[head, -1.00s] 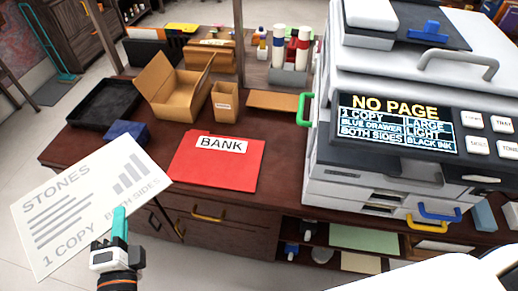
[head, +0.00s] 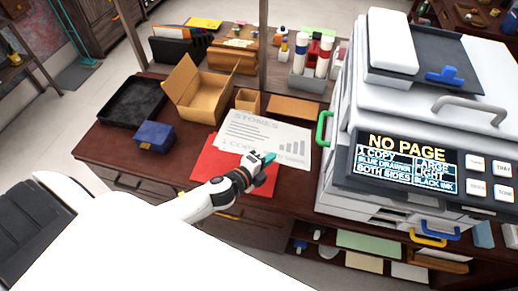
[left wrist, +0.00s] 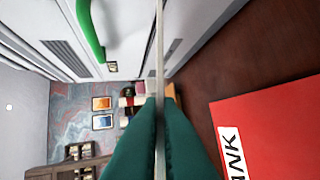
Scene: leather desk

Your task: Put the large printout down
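The large printout (head: 265,133), a white sheet headed "STONES", is above the desk and partly covers the red "BANK" folder (head: 212,168). My left gripper (head: 265,160) is at the sheet's near edge. In the left wrist view its two green fingers (left wrist: 160,130) are closed on the printout (left wrist: 159,60), which shows edge-on as a thin pale strip. The red folder (left wrist: 265,130) lies beside it there, with its label partly in view. I cannot tell whether the sheet touches the desk. My right gripper is not in view.
The printer (head: 430,110) stands at the right, its green handle (head: 324,128) close to the sheet. An open cardboard box (head: 198,92), a black tray (head: 133,100) and a blue box (head: 154,136) are at the left. Bare desk shows at front left (head: 110,148).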

